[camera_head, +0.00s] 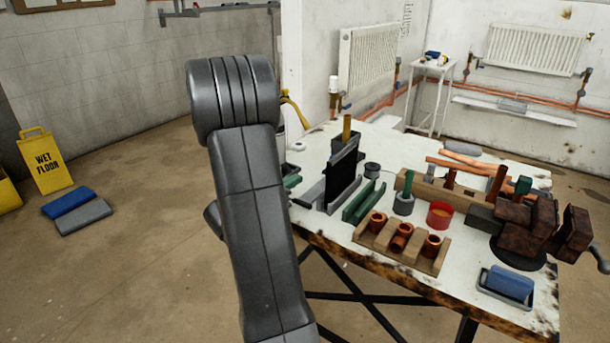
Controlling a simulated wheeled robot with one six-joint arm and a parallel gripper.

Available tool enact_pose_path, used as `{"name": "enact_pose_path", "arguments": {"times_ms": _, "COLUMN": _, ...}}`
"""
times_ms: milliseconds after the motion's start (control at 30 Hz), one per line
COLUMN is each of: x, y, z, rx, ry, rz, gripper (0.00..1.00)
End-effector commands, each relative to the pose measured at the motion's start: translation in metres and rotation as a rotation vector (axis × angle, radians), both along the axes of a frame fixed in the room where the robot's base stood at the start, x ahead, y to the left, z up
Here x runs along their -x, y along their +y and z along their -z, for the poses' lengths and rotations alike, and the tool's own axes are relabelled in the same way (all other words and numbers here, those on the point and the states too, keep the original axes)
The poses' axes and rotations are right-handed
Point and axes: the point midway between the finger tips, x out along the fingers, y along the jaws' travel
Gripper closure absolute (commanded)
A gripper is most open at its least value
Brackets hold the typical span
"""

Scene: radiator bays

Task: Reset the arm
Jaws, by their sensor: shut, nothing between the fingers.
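My arm stands raised in the left middle of the view, with a thick dark grey link rising from the bottom edge to a ribbed joint at the top. It hides part of the wall, the floor and the left end of the workbench (340,240). My gripper is not in view. No object is seen held by the visible part of the arm.
The workbench carries a rusty vise (530,225), a wooden block with copper fittings (385,252), a red tin (440,214), a green channel (364,201) and a blue sponge in a tray (508,284). A yellow wet floor sign (45,160) stands left.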

Motion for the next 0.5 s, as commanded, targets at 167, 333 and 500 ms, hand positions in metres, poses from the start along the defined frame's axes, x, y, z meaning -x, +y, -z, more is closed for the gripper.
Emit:
{"name": "enact_pose_path", "arguments": {"times_ms": 167, "x": 0.0097, "y": 0.0105, "z": -0.0008, "rx": 0.001, "ry": -0.001, "rz": -0.001, "gripper": 1.00}}
{"name": "enact_pose_path", "arguments": {"times_ms": 333, "x": 0.0122, "y": 0.0121, "z": -0.0004, "rx": 0.000, "ry": 0.000, "rz": 0.000, "gripper": 1.00}}
{"name": "enact_pose_path", "arguments": {"times_ms": 500, "x": 0.0121, "y": 0.0120, "z": -0.0003, "rx": 0.000, "ry": 0.000, "rz": 0.000, "gripper": 1.00}}
